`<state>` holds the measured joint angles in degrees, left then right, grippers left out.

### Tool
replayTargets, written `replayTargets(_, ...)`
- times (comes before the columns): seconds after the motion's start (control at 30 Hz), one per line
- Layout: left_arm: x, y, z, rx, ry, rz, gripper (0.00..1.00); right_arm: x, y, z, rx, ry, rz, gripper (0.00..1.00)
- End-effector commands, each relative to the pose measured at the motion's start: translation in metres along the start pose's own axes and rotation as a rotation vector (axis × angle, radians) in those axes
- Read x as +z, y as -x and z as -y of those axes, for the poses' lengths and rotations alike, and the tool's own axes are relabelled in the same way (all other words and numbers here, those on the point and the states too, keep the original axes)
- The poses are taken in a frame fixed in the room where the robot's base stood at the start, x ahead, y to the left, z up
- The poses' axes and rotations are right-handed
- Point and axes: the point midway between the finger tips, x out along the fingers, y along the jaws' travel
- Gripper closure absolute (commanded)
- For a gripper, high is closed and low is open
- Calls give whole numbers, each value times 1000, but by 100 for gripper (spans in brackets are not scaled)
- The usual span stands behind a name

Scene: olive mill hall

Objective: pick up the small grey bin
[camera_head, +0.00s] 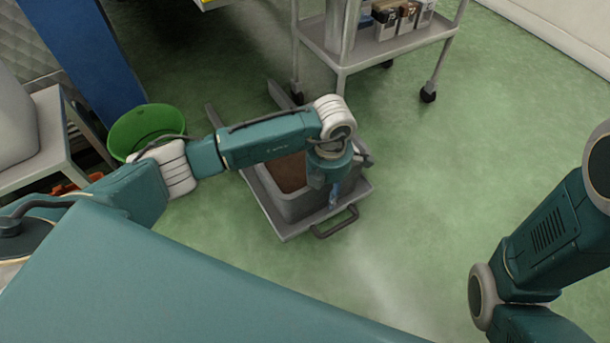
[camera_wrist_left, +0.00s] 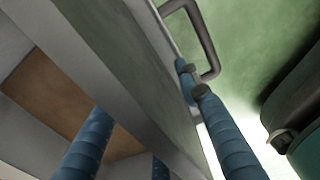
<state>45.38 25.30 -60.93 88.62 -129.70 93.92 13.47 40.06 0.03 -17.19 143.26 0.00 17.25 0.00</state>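The small grey bin (camera_head: 305,208) holds something brown and flat (camera_head: 288,172). It sits on a grey flat base or cart with a dark handle (camera_head: 336,222). My left forearm and hand hide part of the bin. My left gripper (camera_head: 334,198) points down at the bin's right side. In the left wrist view, the blue fingers (camera_wrist_left: 150,140) are spread apart, one over the brown inside and others beyond the bin's grey wall (camera_wrist_left: 120,85). The wall lies between them; whether they touch it I cannot tell. My right gripper is out of view; only its arm shows at lower right.
A green tub (camera_head: 146,128) stands to the left, beside a blue post (camera_head: 92,50). A wheeled grey trolley (camera_head: 385,48) with boxes on it stands behind the bin. Green floor (camera_head: 480,150) to the right is clear.

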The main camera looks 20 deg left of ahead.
Motion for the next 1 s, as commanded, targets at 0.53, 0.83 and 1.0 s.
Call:
replayTargets(0.53, 0, 0, 0, -1, 0, 0, 100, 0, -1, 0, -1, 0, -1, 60)
replayTargets(0.83, 2, 3, 0, 0, -1, 5, 100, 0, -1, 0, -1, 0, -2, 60)
replayTargets(1.0, 2, 12, 0, -1, -1, 5, 100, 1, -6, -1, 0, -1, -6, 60)
